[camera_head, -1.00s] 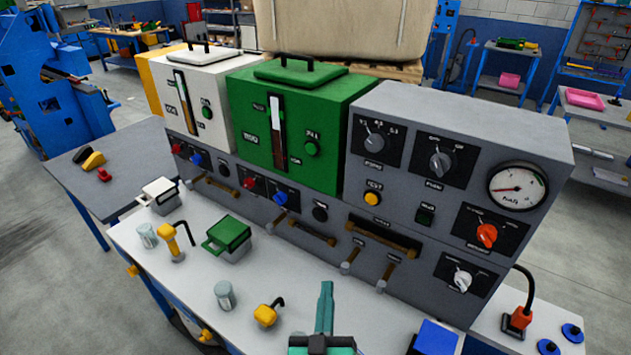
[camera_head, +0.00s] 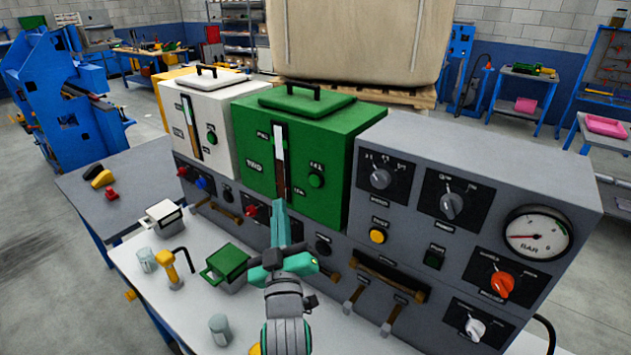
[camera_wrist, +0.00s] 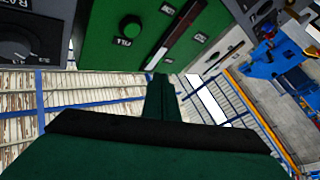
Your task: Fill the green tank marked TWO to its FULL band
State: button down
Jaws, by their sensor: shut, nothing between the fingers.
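The green tank marked TWO (camera_head: 245,160) stands on the grey panel, between a white tank and the grey control box. Its upright gauge (camera_head: 280,150) shows white above and dark reddish-brown below, with a FULL label near the top left. A round green FILL button (camera_head: 316,180) sits right of the gauge; it also shows in the wrist view (camera_wrist: 131,27). My gripper (camera_head: 279,204) is shut and empty, fingers upward, in front of the tank's lower edge, left of and below the button. In the wrist view the closed fingertips (camera_wrist: 160,78) appear apart from the button.
The white tank (camera_head: 225,110) is on the left. The control box (camera_head: 400,230) with knobs, a yellow button (camera_head: 377,236) and a BAR dial (camera_head: 537,234) is on the right. A green container (camera_head: 228,262), a yellow-handled tool (camera_head: 170,268) and a clear glass (camera_head: 221,328) stand on the bench.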

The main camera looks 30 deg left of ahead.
aim_at(315, 180)
jog(key=shift+w, duration=0.15)
jog(key=w, duration=0.8)
jog(key=shift+w+d, duration=0.25)
jog(key=shift+d, duration=0.2)
dwell(1.8)
jog(key=shift+w, duration=0.45)
jog(key=shift+w, duration=0.4)
dwell(3.9)
